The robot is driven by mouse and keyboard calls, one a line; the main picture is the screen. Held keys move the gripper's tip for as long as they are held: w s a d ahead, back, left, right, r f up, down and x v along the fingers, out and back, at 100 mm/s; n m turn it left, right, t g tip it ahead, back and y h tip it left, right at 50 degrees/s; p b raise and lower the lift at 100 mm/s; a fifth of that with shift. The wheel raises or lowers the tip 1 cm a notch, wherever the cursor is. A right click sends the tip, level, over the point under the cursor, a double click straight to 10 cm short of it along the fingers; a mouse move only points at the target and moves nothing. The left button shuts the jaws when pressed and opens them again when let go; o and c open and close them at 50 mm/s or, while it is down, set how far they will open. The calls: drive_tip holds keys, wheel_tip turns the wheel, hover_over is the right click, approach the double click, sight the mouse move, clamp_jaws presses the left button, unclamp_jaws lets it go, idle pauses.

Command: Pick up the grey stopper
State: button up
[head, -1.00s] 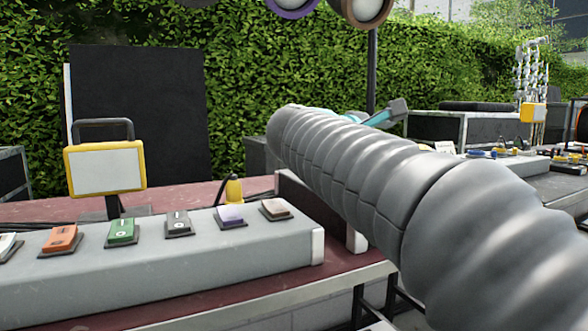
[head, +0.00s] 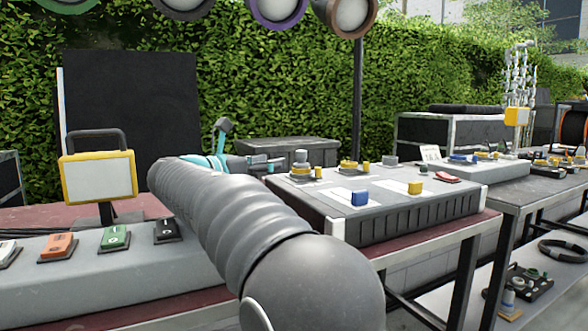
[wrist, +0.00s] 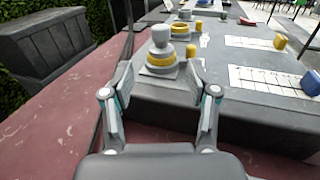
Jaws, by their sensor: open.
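A stack with a grey rounded piece on top, likely the grey stopper (wrist: 160,37), stands near the front edge of a grey console (wrist: 250,125). Below the piece are a grey layer, a yellow ring and a square grey plate. The stack also shows in the head view, with its grey top piece (head: 301,156) upright. My gripper (wrist: 160,75) is open and empty, its fingers spread to either side of the stack in the wrist picture, with the stack beyond them. In the head view my gripper (head: 270,163) is just left of the stack, partly hidden by my arm.
A second grey-and-yellow stack (wrist: 184,18) and small yellow pieces (wrist: 197,26) stand behind the first. A blue block (head: 360,198) and a yellow block (head: 414,187) sit on white panels. A yellow-framed screen (head: 98,177) and a row of switches are at left.

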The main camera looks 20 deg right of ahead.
sight(297, 154)
drive_tip(key=x, duration=0.5)
drive_tip(key=shift+w+d, duration=0.15)
drive_tip(key=shift+d, duration=0.2)
drive_tip(key=shift+r+x, duration=0.2)
drive_tip(key=shift+x, duration=1.15)
drive_tip(key=shift+r+x, duration=0.15)
drive_tip(key=shift+x, duration=1.15)
clamp_jaws()
drive_tip(key=shift+r, duration=0.1)
